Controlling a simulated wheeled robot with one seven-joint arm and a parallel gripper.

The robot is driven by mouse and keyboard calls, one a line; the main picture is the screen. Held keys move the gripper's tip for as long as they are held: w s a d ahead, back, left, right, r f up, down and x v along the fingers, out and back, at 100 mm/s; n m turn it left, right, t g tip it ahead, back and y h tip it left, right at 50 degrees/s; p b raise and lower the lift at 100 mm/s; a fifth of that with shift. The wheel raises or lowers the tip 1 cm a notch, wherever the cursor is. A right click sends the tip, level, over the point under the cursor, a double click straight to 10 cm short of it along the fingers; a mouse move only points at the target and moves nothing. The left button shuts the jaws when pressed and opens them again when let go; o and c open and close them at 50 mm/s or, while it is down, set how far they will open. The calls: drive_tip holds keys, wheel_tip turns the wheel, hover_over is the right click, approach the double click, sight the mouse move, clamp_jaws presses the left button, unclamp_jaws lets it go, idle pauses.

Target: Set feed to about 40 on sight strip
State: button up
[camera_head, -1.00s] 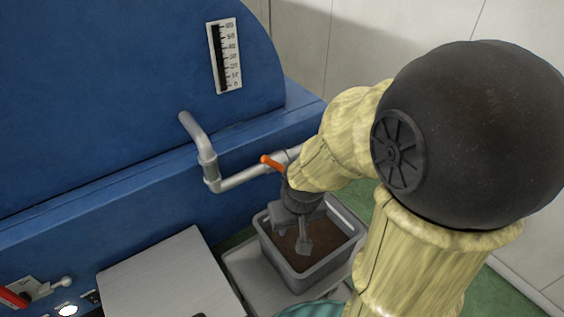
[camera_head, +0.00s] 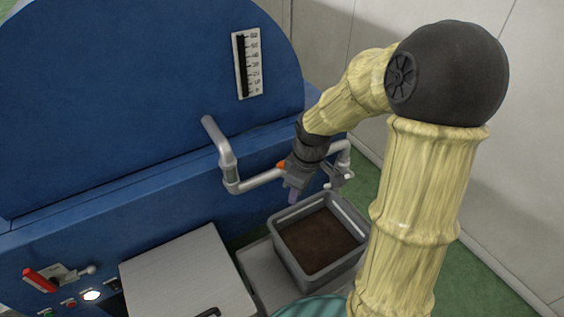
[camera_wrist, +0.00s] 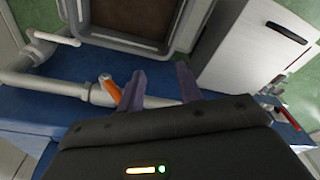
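The sight strip (camera_head: 247,62) is a white upright scale on the blue machine, with a dark column along its left side. The column reaches high on the scale; its exact reading is too small to tell. An orange valve handle (camera_head: 281,165) sits on the grey pipe, partly hidden by my gripper. In the wrist view the orange handle (camera_wrist: 111,89) lies just left of my left finger, outside the gap. My gripper (camera_wrist: 160,72) is open, with nothing between its fingers. In the head view my gripper (camera_head: 296,188) is beside the pipe, above the bin's back edge.
A grey bin (camera_head: 283,255) with brown contents stands below the pipe (camera_head: 232,172). A light metal lid (camera_head: 185,270) is to its left. A red lever (camera_head: 39,280) and a lit button (camera_head: 92,295) are on the panel at lower left. A wall (camera_head: 400,180) stands behind.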

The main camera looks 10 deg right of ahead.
drive_tip(key=w+d+r+n+t+y+p, duration=0.1)
drive_tip(key=w+d+r+n+y+p, duration=0.2)
drive_tip(key=w+r+n, duration=0.5)
wheel_tip(320, 180, up, 3)
drive_tip(key=shift+w+d+r+n+y+p, duration=0.1)
drive_tip(key=shift+w+d+n+y+p, duration=0.25)
drive_tip(key=shift+d+n+p, duration=0.7)
drive_tip(key=shift+w+d, duration=0.1)
drive_tip(key=shift+d, duration=0.05)
drive_tip(key=p+x, duration=0.3)
drive_tip(key=x, duration=1.4)
drive_tip(key=shift+f, duration=0.3)
clamp_jaws()
